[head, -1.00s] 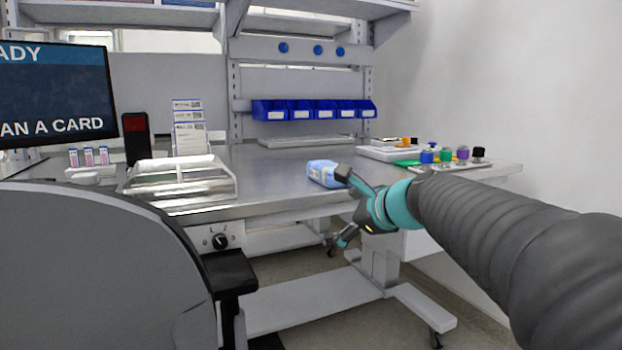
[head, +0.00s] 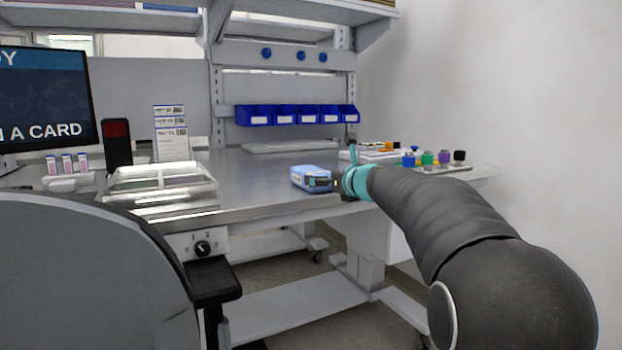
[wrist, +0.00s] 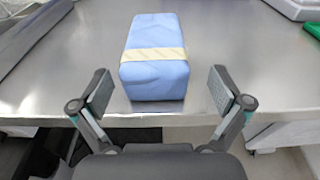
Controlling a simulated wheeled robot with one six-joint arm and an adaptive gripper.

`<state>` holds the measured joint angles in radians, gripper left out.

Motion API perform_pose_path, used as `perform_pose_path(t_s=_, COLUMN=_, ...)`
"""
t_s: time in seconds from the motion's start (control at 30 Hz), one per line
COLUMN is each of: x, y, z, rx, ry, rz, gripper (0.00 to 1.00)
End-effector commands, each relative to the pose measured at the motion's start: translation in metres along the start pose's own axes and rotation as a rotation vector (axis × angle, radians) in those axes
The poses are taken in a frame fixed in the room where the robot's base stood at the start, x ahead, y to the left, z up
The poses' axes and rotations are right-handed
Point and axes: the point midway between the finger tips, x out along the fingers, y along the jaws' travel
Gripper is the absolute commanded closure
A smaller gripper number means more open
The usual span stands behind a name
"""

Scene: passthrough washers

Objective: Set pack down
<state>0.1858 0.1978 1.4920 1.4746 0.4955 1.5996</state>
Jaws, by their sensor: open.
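The pack (wrist: 155,75) is a light blue block with a pale yellow band. In the wrist view it rests on the steel bench top (wrist: 240,60) close to the front edge. It also shows in the head view (head: 308,177), on the bench just left of my gripper. My gripper (wrist: 160,100) is open, its two fingers spread wide apart. The pack stands between and beyond the fingertips, with a gap on each side, and neither finger touches it. In the head view my gripper (head: 343,178) is at the bench's front edge, partly hidden by my wrist.
A clear-lidded tray (head: 160,187) stands left of the pack. Blue bins (head: 297,115) hang at the back. Coloured-capped items (head: 428,158) and a white tray (head: 372,155) are at the right. A screen (head: 45,97) stands at far left. Bench around the pack is clear.

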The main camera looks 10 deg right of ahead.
Motion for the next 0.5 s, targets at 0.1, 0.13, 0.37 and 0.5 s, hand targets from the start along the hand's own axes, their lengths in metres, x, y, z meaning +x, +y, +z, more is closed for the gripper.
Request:
perform_pose_path(t_s=0.1, x=0.006, y=0.001, z=0.001, rx=-0.001, ry=-0.001, rz=0.001, gripper=0.0)
perform_pose_path(t_s=0.13, x=0.009, y=0.002, z=0.001, rx=-0.001, ry=0.0, rz=0.002, gripper=0.0)
perform_pose_path(t_s=0.37, x=0.04, y=0.007, z=0.001, rx=-0.001, ry=0.0, rz=0.003, gripper=0.0)
perform_pose_path(t_s=0.5, x=0.052, y=0.006, z=0.001, rx=-0.001, ry=0.0, rz=0.001, gripper=0.0)
